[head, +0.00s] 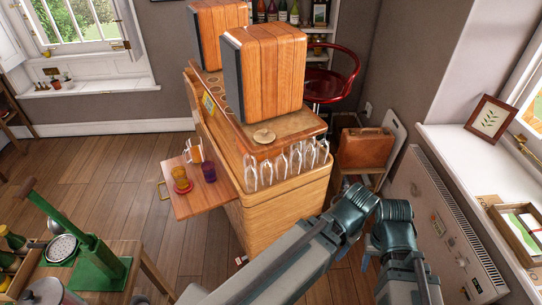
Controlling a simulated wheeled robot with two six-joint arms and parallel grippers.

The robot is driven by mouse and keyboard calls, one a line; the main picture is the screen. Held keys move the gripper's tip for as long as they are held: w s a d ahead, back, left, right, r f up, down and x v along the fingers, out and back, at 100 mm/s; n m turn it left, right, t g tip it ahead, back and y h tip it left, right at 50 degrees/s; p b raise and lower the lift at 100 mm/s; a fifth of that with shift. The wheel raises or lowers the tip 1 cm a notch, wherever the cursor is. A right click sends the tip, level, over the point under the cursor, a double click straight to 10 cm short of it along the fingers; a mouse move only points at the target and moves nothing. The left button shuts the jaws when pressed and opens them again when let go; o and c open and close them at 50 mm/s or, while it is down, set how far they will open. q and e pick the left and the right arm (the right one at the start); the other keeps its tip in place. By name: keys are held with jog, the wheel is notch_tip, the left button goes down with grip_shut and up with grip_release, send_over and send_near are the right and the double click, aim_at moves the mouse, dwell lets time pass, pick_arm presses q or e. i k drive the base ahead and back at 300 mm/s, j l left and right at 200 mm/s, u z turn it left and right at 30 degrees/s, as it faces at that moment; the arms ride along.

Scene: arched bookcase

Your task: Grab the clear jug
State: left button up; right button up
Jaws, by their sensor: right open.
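A small clear vessel (194,151), which looks like the clear jug, stands upright at the back of a pull-out wooden shelf (185,207) on the left side of the bar cabinet. It is too small to make out its handle clearly. My right gripper (408,284) is at the lower right, at the end of my folded arm. It is open, far from the vessel, with the cabinet between them. Its fingertips are hard to make out. My left gripper is not in view.
An amber cup (179,175) on a red coaster and a purple cup (208,172) stand in front of the vessel. Upside-down stemmed glasses hang along the cabinet (283,204). A table with a green press (95,255) is at lower left. Wooden floor (110,165) is clear left of the shelf.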

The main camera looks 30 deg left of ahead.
aim_at(196, 154)
jog(key=u, duration=1.85)
jog(key=i+l+u, duration=0.25)
jog(key=i, duration=0.15)
jog(key=i+l+u, duration=0.1)
jog(key=i+u, duration=0.2)
jog(key=i+l+u, duration=0.25)
jog(key=i, duration=0.25)
